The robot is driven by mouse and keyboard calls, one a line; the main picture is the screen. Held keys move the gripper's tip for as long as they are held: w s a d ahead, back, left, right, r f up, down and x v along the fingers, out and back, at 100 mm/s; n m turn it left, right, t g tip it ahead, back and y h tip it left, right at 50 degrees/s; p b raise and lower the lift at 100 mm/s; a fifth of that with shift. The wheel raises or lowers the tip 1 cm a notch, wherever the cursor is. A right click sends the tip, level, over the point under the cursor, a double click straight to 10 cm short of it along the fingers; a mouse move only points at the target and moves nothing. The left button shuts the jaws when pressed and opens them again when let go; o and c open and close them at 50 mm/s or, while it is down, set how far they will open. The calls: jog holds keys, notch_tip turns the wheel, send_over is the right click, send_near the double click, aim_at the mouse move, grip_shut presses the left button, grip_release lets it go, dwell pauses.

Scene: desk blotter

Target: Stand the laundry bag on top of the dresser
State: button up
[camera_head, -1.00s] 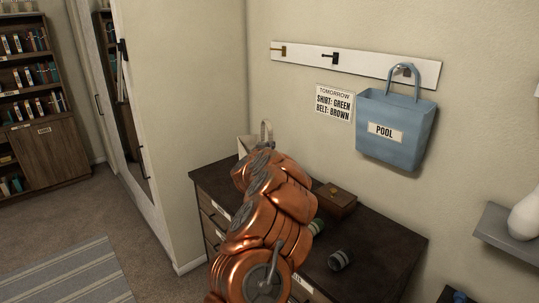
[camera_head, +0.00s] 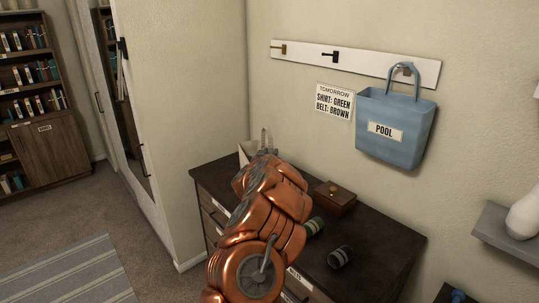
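A pale cream bag (camera_head: 245,151), probably the laundry bag, shows at the far left end of the dark wooden dresser (camera_head: 376,262). Its upright handle (camera_head: 264,138) rises beside my gripper (camera_head: 264,154). My copper-coloured arm hides most of the bag, its base and most of my gripper. I cannot tell whether the fingers hold the handle, or whether the bag rests on the dresser top.
A small brown box (camera_head: 335,197), a green roll (camera_head: 315,225) and a dark roll (camera_head: 340,257) lie on the dresser. A blue POOL bag (camera_head: 397,128) hangs from the wall rack (camera_head: 358,64). A grey shelf (camera_head: 506,237) juts out at right.

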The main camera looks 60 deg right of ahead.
jog(key=b+v, duration=0.3)
jog(key=v, duration=0.9)
dwell(0.6)
jog(key=shift+r, duration=0.1)
